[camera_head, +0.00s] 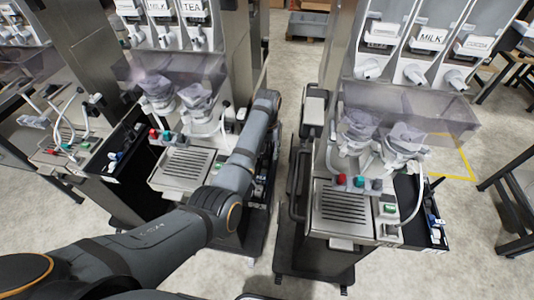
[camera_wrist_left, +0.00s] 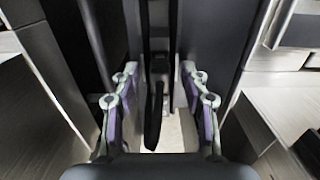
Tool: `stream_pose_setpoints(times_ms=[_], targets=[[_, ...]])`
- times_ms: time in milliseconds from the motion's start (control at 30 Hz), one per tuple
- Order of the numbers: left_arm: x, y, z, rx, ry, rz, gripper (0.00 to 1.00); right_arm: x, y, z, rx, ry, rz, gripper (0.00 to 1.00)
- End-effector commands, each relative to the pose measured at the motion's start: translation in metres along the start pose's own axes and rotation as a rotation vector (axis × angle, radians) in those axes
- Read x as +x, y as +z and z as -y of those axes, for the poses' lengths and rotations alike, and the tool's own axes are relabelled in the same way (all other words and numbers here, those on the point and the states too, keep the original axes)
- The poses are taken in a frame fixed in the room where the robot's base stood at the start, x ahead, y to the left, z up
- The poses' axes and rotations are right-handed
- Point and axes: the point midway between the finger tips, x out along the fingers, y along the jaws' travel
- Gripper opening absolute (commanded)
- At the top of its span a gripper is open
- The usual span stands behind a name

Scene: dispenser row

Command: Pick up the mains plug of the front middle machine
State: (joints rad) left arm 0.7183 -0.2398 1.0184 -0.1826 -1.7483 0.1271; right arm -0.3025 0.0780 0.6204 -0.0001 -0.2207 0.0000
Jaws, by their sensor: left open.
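The middle machine (camera_head: 184,165) stands left of centre in the head view, with red and teal buttons and a drip grate. My left arm reaches across its right side, and the forearm hides most of the left gripper there. In the left wrist view my left gripper (camera_wrist_left: 160,95) is open, its two fingers apart. A slim black upright piece (camera_wrist_left: 154,117) shows between the fingers, with space on both sides. I cannot tell whether it is the mains plug or its cord. No plug shows clearly in the head view. My right gripper is not in view.
Another machine (camera_head: 342,205) stands to the right, across a narrow floor gap. A third machine (camera_head: 65,140) is at the far left. Dark walls flank my gripper closely in the wrist view. A dark table frame (camera_head: 510,195) stands at the right; open floor lies before it.

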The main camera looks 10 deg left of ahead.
Motion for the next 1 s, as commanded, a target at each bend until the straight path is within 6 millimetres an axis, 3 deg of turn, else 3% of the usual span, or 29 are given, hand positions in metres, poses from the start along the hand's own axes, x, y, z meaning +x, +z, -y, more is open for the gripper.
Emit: stream_pose_setpoints(times_ms=[100,433,767,1000], targets=[[0.000,0.000,0.000,0.000,0.000,0.000,0.45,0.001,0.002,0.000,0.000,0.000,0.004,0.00],[-0.001,0.000,0.000,0.000,0.000,0.000,0.00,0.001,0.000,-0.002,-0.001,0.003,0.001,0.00],[-0.001,0.000,0.000,0.000,0.000,0.000,0.00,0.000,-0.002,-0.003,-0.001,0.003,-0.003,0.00],[-0.012,-0.001,0.001,0.000,0.000,-0.001,0.00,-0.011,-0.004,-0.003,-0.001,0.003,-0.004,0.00]])
